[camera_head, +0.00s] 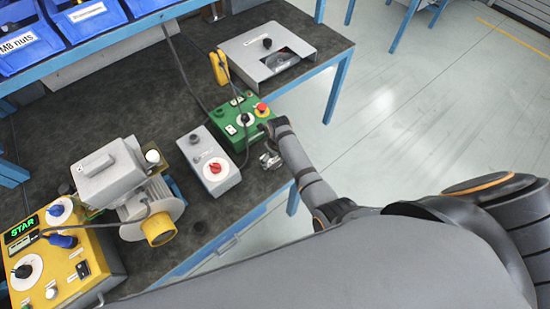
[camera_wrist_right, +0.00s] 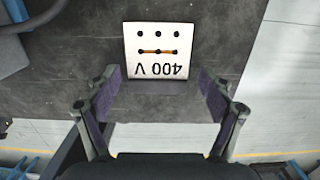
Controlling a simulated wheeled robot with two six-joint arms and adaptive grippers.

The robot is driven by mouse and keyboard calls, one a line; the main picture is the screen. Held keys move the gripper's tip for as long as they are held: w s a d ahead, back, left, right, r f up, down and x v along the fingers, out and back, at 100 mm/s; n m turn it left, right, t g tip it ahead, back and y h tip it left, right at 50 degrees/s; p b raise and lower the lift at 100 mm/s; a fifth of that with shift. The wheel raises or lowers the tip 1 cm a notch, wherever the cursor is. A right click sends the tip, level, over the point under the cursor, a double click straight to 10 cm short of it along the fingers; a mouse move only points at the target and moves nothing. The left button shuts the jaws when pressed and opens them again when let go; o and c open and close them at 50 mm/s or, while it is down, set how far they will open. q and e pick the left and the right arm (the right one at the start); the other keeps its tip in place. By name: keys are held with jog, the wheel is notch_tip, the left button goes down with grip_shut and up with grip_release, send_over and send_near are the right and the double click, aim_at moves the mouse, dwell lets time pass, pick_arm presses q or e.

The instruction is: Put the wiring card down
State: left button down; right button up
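The wiring card (camera_wrist_right: 152,62) is white, with black dots, an orange line and "400 V", which reads upside down in the right wrist view. It appears to lie on the dark bench top, just beyond my right fingertips. My right gripper (camera_wrist_right: 160,84) is open, its two fingers spread wide, with a gap between them and the card. In the head view the right gripper (camera_head: 270,158) is at the bench's front edge, beside the green box. I cannot make out the card there. My left gripper is not in view.
The green control box (camera_head: 240,120) and grey box with a red knob (camera_head: 208,160) stand near the right gripper. A grey panel (camera_head: 266,52) stands behind. Blue bins (camera_head: 90,18) line the back.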

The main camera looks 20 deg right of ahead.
aim_at(277, 163)
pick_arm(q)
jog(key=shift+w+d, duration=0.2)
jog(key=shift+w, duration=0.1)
pick_arm(e)
jog(key=shift+r, duration=0.5)
notch_tip(277, 163, up, 11)
jog(key=s, duration=0.1)
jog(key=shift+d+r, duration=0.2)
